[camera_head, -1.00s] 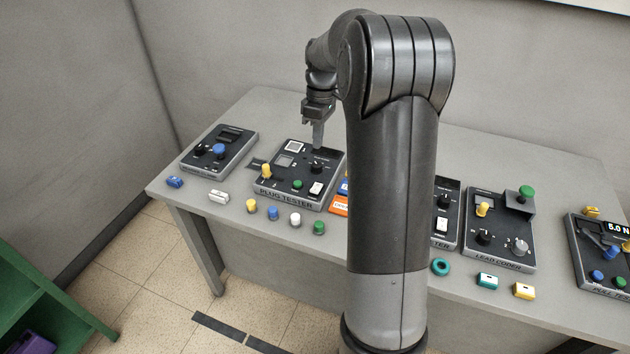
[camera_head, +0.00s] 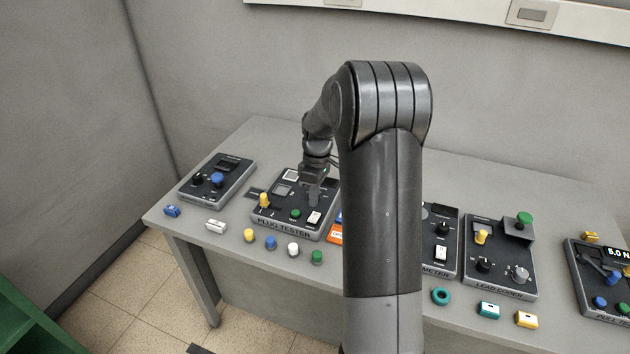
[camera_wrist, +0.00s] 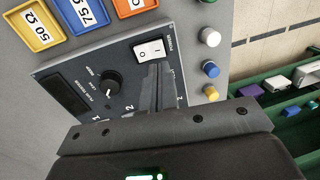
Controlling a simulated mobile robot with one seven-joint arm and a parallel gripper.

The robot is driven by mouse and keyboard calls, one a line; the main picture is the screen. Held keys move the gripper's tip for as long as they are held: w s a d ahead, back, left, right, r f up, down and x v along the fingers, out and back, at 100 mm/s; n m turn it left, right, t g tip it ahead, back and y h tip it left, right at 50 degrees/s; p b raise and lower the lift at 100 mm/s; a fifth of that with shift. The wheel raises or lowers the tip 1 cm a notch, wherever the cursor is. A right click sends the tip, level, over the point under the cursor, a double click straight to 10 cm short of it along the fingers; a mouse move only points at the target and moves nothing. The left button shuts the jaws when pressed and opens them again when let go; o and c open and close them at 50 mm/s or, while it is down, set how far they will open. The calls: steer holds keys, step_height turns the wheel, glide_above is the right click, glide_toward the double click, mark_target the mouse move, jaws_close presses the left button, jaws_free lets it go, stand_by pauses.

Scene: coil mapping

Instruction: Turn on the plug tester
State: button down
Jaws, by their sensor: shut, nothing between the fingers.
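The plug tester (camera_head: 284,230) is a dark panel on the grey table, left of my arm. It bears a yellow knob (camera_head: 264,200), a green button (camera_head: 295,214) and a white rocker switch (camera_head: 314,218). In the wrist view the rocker (camera_wrist: 149,50), marked I and 0, sits near a black knob (camera_wrist: 112,84). My gripper (camera_head: 313,203) is shut and empty, pointing down over the panel. In the wrist view its fingertips (camera_wrist: 159,68) appear right beside the rocker and cover part of the panel. I cannot tell whether they touch it.
Small plugs, including a yellow one (camera_head: 249,236) and a green one (camera_head: 317,257), stand along the table's front edge. Yellow (camera_wrist: 38,26), blue (camera_wrist: 84,10) and orange trays lie beside the tester. Another device (camera_head: 218,180) stands left; the lead coder (camera_head: 500,262) stands right.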

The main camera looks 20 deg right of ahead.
mark_target(313, 219)
steer(key=f, duration=0.4)
steer(key=shift+s+a+f, duration=0.25)
steer(key=shift+a+f, duration=0.05)
steer(key=shift+f, duration=0.1)
steer(key=shift+f, duration=0.1)
steer(key=shift+s+f, duration=0.1)
steer(key=shift+d, duration=0.1)
steer(key=shift+w+d+r, duration=0.2)
steer(key=shift+w+d, duration=0.25)
steer(key=shift+w, duration=0.15)
steer(key=shift+r, duration=0.1)
step_height(313, 219, up, 14)
steer(key=s+a, duration=0.1)
steer(key=shift+s+a, duration=0.3)
stand_by(0.4)
